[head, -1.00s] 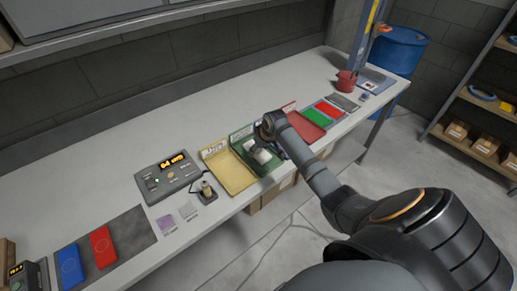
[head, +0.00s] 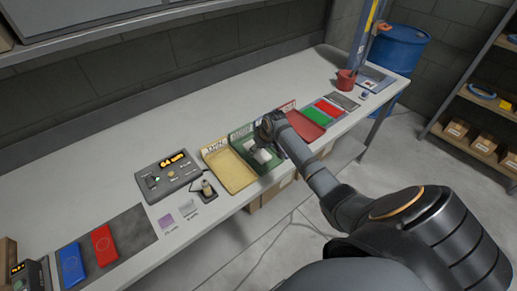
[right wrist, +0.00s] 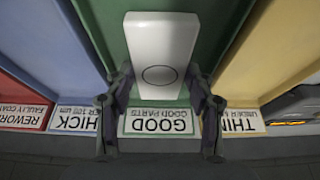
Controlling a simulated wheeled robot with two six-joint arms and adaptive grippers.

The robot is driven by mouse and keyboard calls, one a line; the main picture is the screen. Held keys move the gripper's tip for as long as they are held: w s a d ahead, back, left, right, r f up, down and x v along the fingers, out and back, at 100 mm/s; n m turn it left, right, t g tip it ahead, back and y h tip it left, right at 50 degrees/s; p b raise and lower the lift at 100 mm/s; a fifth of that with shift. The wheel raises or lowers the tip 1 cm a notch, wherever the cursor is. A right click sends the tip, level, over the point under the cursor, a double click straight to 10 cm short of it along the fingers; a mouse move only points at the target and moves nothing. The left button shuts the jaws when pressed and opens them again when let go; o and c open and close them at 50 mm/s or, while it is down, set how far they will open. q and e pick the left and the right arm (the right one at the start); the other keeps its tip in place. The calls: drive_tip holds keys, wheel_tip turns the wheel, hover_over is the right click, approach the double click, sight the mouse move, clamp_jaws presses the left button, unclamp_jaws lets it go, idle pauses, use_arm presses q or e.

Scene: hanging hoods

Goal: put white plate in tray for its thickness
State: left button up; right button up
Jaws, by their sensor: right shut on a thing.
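My right gripper (head: 268,132) is shut on the white plate (head: 262,156), just over the green tray (head: 240,136). In the right wrist view the plate (right wrist: 155,50) stands between the two fingers (right wrist: 160,108), with a dark ring on its face. The green tray (right wrist: 215,30) lies under it, with the label GOOD (right wrist: 158,122). I cannot tell whether the plate touches the tray floor. The yellow tray (head: 236,177), labelled THIN (right wrist: 237,122), lies to the left in the head view. My left gripper is not in view.
A gauge with a lit display (head: 170,172) stands left of the trays, a probe (head: 207,190) beside it. A red tray (head: 305,127) lies right of my gripper; a blue tray (right wrist: 60,60) shows in the wrist view. Blue (head: 72,264) and red (head: 104,245) plates lie on a dark mat.

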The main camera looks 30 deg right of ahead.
drive_tip(key=shift+f, duration=0.2)
drive_tip(key=o, duration=1.4)
drive_tip(key=shift+c, duration=0.2)
drive_tip(key=v, duration=1.2)
